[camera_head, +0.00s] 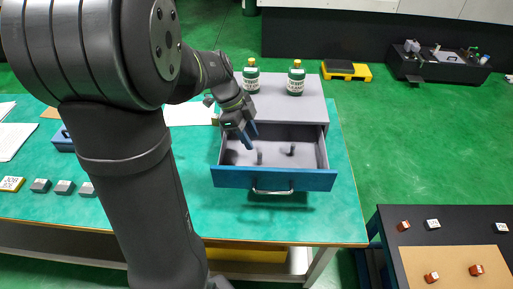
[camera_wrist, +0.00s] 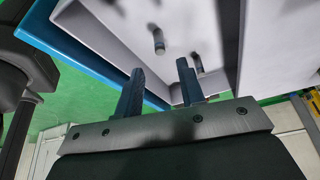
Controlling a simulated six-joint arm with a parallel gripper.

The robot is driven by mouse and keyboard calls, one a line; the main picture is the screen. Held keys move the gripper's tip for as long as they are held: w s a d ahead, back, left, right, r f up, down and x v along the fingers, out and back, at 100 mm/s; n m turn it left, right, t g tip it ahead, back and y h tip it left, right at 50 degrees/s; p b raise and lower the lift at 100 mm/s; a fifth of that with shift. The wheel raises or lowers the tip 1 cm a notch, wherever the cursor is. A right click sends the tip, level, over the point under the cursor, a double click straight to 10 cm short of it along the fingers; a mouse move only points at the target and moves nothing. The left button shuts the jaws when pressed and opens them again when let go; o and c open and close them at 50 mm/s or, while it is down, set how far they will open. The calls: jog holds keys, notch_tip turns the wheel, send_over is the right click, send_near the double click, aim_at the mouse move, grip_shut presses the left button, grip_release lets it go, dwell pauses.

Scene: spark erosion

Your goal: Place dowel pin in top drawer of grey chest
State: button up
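The grey chest (camera_head: 300,105) stands on the green table with its blue-fronted top drawer (camera_head: 273,180) pulled open. Two small grey pin-like pieces are inside the drawer. One pin (camera_head: 259,157) looks upright near the middle, and a darker pin-like piece (camera_head: 291,150) is to its right. The wrist view also shows a pin (camera_wrist: 158,40) and another short piece (camera_wrist: 197,62); I cannot tell which is the dowel pin. My gripper (camera_head: 249,139) is over the left part of the open drawer, pointing down. In the wrist view its two blue fingers (camera_wrist: 160,68) are apart, with nothing between them.
Several small blocks (camera_head: 64,187) lie at the table's left front. A dark side table (camera_head: 400,222) with small red and white parts stands at the lower right.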

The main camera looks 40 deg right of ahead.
aim_at(260, 153)
jog(key=v, duration=0.4)
jog(key=shift+r, duration=0.1)
jog(key=x, duration=1.1)
jog(key=shift+s+f, duration=0.1)
jog(key=shift+f, duration=0.3)
jog(key=shift+d+r, duration=0.15)
jog(key=shift+r, duration=1.5)
